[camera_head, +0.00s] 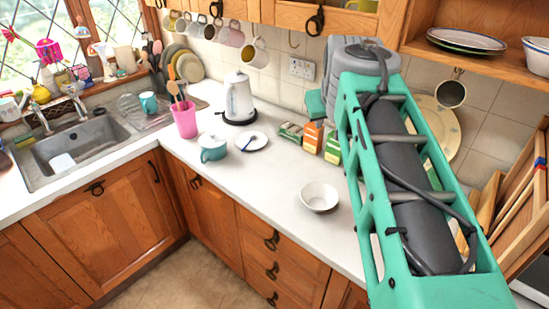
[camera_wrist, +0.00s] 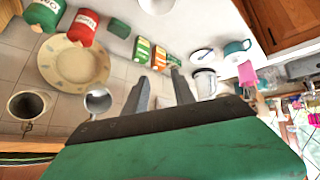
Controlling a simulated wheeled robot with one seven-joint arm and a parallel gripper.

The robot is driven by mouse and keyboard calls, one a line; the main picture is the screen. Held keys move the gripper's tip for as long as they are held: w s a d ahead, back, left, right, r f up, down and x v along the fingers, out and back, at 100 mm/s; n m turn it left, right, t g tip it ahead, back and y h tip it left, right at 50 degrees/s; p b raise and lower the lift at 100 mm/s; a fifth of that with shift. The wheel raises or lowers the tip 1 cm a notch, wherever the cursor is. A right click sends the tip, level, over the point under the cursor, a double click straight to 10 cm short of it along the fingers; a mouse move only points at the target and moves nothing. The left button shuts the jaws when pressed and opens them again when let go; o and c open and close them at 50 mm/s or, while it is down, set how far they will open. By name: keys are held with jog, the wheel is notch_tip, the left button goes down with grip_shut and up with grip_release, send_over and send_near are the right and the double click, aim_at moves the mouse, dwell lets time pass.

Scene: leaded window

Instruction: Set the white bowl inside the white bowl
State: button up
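A white bowl (camera_head: 319,197) stands upright and looks empty on the counter, left of my arm in the head view. Part of a white bowl also shows at the top edge of the wrist view (camera_wrist: 156,5). On the upper right shelf are a wide, shallow white dish with a dark rim (camera_head: 467,42) and a white bowl (camera_head: 537,58) cut off by the picture edge. My gripper (camera_wrist: 159,77) has its two fingers apart with nothing held between them. It is off the counter bowl. In the head view my arm hides the fingers.
A teal pot (camera_head: 212,147), a saucer (camera_head: 252,141), a kettle (camera_head: 239,98) and several small cartons (camera_head: 312,137) stand along the counter's back. Mugs hang below the cabinets. A round plate (camera_wrist: 75,62) is by the wall. The counter around the bowl is clear.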

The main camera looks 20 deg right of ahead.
jog(key=s+a+f+n+g+y, duration=0.1)
jog(key=s+a+f+y, duration=0.1)
jog(key=s+a+f, duration=0.3)
jog(key=s+a+f+n+g+y, duration=0.1)
jog(key=s+a+f, duration=0.4)
jog(key=a+f, duration=0.9)
jog(key=shift+s+a+g+y, duration=0.15)
jog(key=shift+g+y, duration=0.15)
jog(key=shift+y, duration=0.1)
jog(key=shift+f, duration=0.1)
